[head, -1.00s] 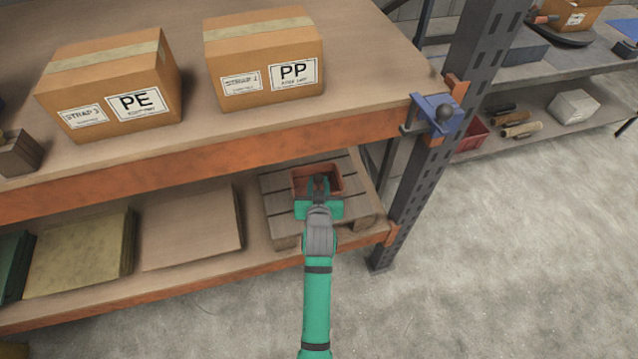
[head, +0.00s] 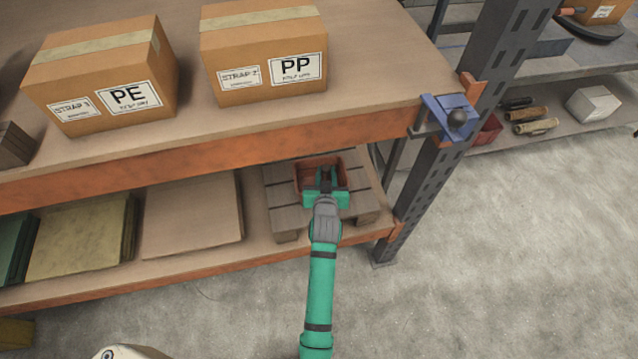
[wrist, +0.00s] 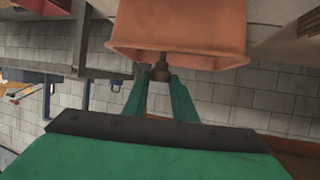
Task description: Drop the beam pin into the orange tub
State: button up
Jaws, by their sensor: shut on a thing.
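The orange tub (head: 304,176) stands on a slatted wooden pallet on the lower shelf. My gripper (head: 326,172) reaches in from the front, and its fingertips overlap the tub's opening in the head view. In the wrist view the tub (wrist: 185,32) fills the top, with its rim close to the fingertips. There my gripper (wrist: 160,82) is shut on a small dark brown piece with a thin stem, the beam pin (wrist: 161,73). The pin overlaps the tub's rim in that view; I cannot tell whether they touch. In the head view the fingers hide the pin.
The rack post (head: 440,170), with a blue bracket (head: 447,117), stands to the right. The pallet (head: 286,222) supports the tub. Flat boards (head: 190,215) lie to its left. Cardboard boxes (head: 265,55) sit above.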

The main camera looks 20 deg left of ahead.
jog(key=shift+a+f, duration=0.15)
jog(key=shift+f, duration=0.3)
jog(key=o, duration=1.1)
jog(key=shift+w, duration=0.1)
jog(key=v, duration=1.1)
jog(key=shift+f, duration=0.1)
